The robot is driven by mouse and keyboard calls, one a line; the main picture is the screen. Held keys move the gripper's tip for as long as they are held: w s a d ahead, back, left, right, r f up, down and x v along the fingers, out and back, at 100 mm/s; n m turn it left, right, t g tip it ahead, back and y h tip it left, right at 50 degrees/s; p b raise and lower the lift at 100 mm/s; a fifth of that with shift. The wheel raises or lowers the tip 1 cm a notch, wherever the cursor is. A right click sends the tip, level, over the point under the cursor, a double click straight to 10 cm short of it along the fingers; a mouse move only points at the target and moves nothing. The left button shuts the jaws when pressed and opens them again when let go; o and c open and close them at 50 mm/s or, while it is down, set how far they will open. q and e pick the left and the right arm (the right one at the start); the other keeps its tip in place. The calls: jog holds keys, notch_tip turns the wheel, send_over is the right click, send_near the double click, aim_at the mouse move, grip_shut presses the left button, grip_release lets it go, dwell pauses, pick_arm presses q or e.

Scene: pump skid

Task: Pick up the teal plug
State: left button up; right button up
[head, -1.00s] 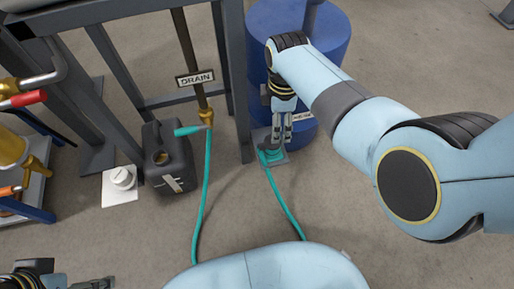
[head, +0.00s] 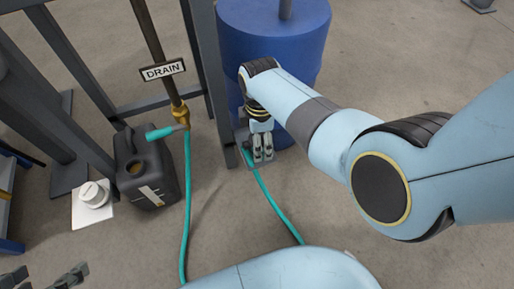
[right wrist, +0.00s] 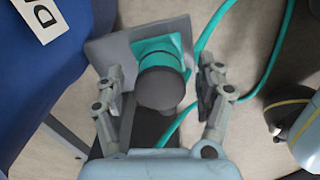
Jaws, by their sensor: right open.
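In the right wrist view, a teal block with a dark grey round end, which I take as the teal plug (right wrist: 160,49), stands over a grey plate (right wrist: 108,50). My right gripper (right wrist: 162,90) is open, one finger on each side of the dark end, with gaps visible. In the head view, my right gripper (head: 263,156) is low over the plate by the blue drum. Only a bit of teal (head: 246,157) shows beside it; the rest is hidden. My left gripper (head: 45,277) is cut off at the bottom left, and its opening is unclear.
A teal hose (head: 272,203) runs across the floor from the plate. Another hangs from the drain pipe (head: 180,113). A dark jerrycan (head: 148,178), a grey frame post (head: 210,80) and a blue drum (head: 275,45) stand close by. The foreground floor is mostly clear.

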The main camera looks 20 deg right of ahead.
jog(key=shift+f, duration=0.25)
jog(key=c, duration=1.4)
jog(key=shift+r, duration=0.15)
